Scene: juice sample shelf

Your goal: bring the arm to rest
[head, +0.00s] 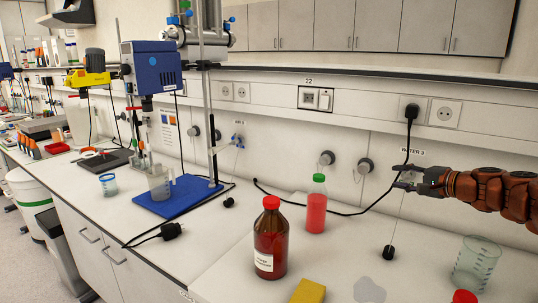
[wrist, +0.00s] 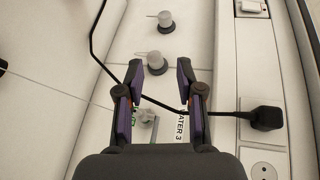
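My gripper (head: 404,178) is at the right in the head view, at the end of my orange-brown arm. It is raised above the bench, in front of the white wall panel. In the wrist view my gripper (wrist: 159,76) has its two dark fingers apart, with nothing held between them. A black cable (wrist: 165,103) passes across the view behind the fingers. Whether the cable touches the gripper I cannot tell.
A brown bottle (head: 270,240), a red-filled bottle (head: 316,210), a yellow block (head: 308,291) and a glass beaker (head: 476,265) stand on the bench (head: 215,250). A black plug (head: 410,112) sits in the wall socket near my gripper. A blue stirrer (head: 152,70) stands at the left.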

